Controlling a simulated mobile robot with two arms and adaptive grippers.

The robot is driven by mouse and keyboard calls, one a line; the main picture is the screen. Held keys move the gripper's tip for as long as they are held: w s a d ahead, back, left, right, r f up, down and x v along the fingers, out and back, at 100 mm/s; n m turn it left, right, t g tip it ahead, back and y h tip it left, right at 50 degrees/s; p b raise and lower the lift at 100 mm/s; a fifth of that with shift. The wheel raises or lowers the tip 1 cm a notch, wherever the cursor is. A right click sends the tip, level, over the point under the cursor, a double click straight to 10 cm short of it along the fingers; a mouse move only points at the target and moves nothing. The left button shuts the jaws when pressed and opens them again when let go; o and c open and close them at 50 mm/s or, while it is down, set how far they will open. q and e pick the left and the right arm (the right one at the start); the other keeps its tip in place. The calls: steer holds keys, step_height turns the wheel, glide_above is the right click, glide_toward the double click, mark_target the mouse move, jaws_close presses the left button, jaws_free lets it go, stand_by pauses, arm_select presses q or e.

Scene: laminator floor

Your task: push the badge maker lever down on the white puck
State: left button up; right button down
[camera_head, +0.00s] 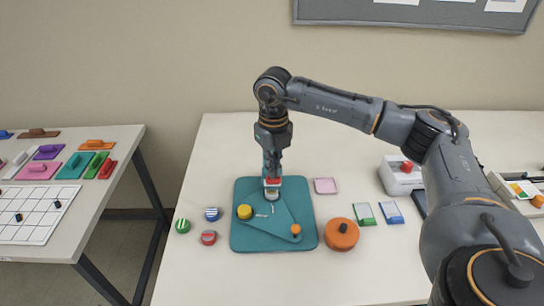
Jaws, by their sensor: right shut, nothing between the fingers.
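The badge maker (248,238) is a teal base on the white table, with a teal plate on it that carries a yellow puck (244,212) and an orange knob (296,229). At its back edge my right gripper (272,178) points straight down, shut and empty, right over a red part that seems to be the lever's top. Just below that part a pale disc, likely the white puck (271,195), shows partly. Whether the fingertips touch the red part cannot be told. The lever is mostly hidden by my gripper. My left gripper is not in view.
Blue, green and red striped round pieces (208,238) lie left of the base. An orange round container (341,234), small cards (391,213) and a pink square (325,186) lie right. A white device with a red button (402,175) stands behind them. A side table (95,215) stands left.

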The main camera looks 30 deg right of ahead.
steer(key=shift+r+p, duration=1.95)
steer(key=shift+r, duration=1.35)
steer(key=shift+f, duration=0.1)
